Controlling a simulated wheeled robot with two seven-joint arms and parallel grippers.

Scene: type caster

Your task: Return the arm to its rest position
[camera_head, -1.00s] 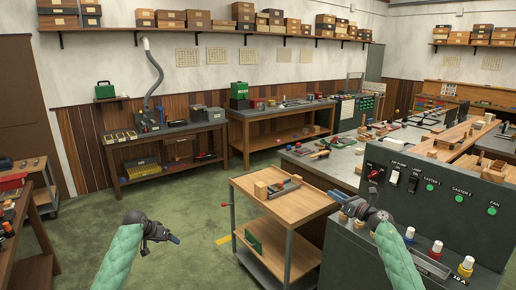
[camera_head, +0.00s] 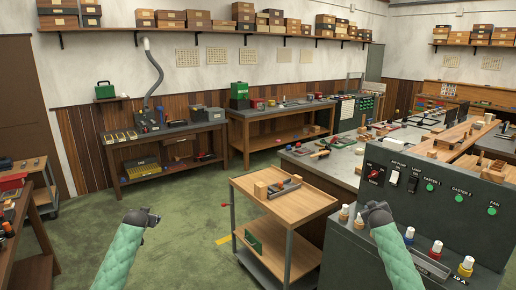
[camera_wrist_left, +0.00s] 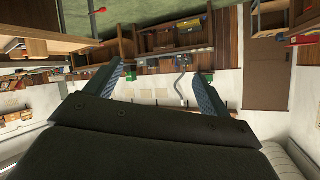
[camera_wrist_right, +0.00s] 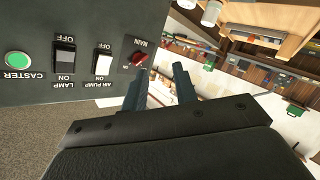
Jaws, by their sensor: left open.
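My left gripper (camera_head: 150,216) is over the green floor at the lower left of the head view, its arm coming up from the bottom edge. In the left wrist view its two fingers (camera_wrist_left: 163,88) stand wide apart with nothing between them. My right gripper (camera_head: 372,207) is in front of the dark control panel (camera_head: 345,255), near its left end. In the right wrist view its two fingers (camera_wrist_right: 158,84) are apart, with a narrower empty gap. The red MAIN switch (camera_wrist_right: 139,58) lies just beyond one fingertip; I cannot tell whether they touch.
The panel also bears a white AIR PUMP switch (camera_head: 394,178), a LAMP switch and green buttons (camera_head: 459,198). A wooden-topped cart (camera_head: 300,205) stands between my arms, with a wooden block on it. Benches line the back wall. Green floor (camera_head: 185,210) is open at the left.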

